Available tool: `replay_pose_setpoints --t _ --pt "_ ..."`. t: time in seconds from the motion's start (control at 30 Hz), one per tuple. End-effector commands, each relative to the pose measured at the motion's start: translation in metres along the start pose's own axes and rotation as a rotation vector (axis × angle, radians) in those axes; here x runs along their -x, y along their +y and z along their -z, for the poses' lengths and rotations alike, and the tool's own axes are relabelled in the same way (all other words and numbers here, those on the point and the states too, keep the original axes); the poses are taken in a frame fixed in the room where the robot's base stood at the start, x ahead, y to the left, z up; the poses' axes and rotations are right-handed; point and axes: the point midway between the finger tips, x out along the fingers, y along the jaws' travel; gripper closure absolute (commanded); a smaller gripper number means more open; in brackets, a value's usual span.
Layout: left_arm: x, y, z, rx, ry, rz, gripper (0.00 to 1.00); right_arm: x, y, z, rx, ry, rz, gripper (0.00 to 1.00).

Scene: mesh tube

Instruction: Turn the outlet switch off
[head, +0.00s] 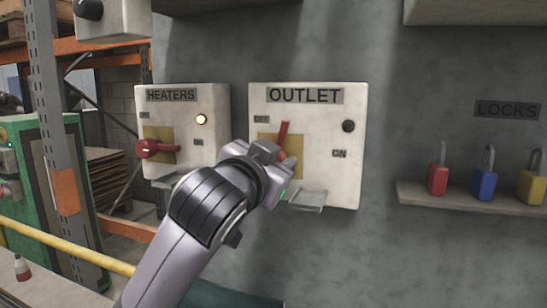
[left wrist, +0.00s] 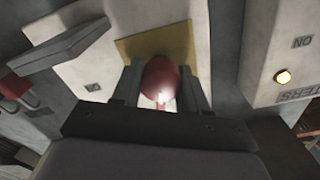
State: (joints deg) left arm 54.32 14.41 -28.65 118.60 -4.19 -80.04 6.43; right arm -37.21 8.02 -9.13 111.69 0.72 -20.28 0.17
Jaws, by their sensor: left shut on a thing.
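The outlet box (head: 330,190) is a white panel on the grey wall, labelled OUTLET, with OFF at upper left and ON at lower right. Its red switch handle (head: 284,132) points up, tilted slightly right, in front of a gold plate (head: 265,139). The lamp (head: 348,126) on this box is dark. My left gripper (head: 276,159) is at the handle and covers its lower part. In the left wrist view the handle's round red end (left wrist: 160,76) sits between the two fingers, which are shut on it. My right gripper is not in view.
The heaters box (head: 215,105) is just left, with a lit lamp (head: 201,119) and a red handle (head: 158,149) pointing sideways. A small metal ledge (head: 308,199) juts below the outlet box. A shelf (head: 470,203) with red, blue and yellow padlocks is at right.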

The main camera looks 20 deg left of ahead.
Motion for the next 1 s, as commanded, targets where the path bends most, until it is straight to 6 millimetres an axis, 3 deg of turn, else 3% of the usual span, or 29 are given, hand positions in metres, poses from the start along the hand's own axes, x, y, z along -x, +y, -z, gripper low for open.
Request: replay_pose_setpoints --t 0.4,1.0 --pt "0.0006 -0.0024 0.0031 0.206 0.008 0.002 0.87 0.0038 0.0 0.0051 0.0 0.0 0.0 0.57" --pt "0.0009 -0.0037 0.0044 0.238 0.014 0.005 0.87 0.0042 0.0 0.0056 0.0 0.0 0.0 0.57"
